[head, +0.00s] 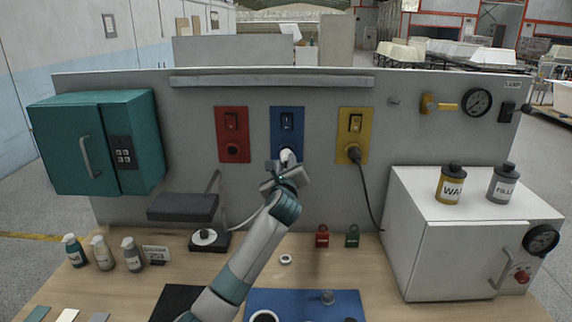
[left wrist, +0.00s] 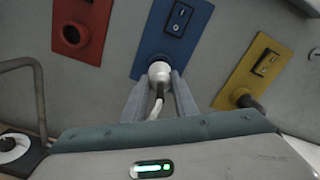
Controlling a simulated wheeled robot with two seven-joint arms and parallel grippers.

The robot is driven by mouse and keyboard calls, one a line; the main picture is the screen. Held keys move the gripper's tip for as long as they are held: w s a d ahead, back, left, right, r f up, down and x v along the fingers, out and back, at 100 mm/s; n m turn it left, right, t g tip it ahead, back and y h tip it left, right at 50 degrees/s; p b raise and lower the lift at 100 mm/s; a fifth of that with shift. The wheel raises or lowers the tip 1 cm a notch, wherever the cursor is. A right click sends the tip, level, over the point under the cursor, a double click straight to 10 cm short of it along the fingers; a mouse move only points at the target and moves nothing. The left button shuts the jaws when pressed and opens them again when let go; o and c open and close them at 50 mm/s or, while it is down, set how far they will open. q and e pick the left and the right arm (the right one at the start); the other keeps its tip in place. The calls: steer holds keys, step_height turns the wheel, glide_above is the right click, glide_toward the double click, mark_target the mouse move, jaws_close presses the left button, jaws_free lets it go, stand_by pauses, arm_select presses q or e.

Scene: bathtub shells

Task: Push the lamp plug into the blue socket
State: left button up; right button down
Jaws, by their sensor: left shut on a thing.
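The blue socket plate (head: 287,122) is on the grey back panel, between a red and a yellow one, with a switch at its top. My left gripper (head: 288,164) is in front of its lower part, shut on the white lamp plug (left wrist: 159,72). In the left wrist view the plug's head is at the lower part of the blue plate (left wrist: 171,36), between the two grey fingers (left wrist: 157,95). I cannot tell how deep it sits. Its white cord (head: 241,222) runs down left towards the lamp (head: 208,238). My right gripper is not in view.
A red socket (head: 232,122) stands left and a yellow socket (head: 354,122) with a black plug right. A teal cabinet (head: 95,142) is at the left, a white oven-like box (head: 450,255) at the right. Bottles and two padlocks stand on the wooden table.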

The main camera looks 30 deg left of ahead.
arm_select(q)
steer(key=shift+w+a, duration=0.3)
steer(key=shift+w, duration=0.25)
steer(key=shift+w+a+r, duration=0.1)
steer(key=shift+w+a, duration=0.3)
steer(key=shift+w, duration=0.15)
steer(key=o, duration=1.1)
steer(key=shift+s+d, duration=0.1)
steer(key=shift+s+d+b, duration=0.3)
steer(key=shift+s+b, duration=0.1)
steer(key=shift+s, duration=0.05)
steer(key=b+v, duration=0.4)
steer(key=v, duration=1.2)
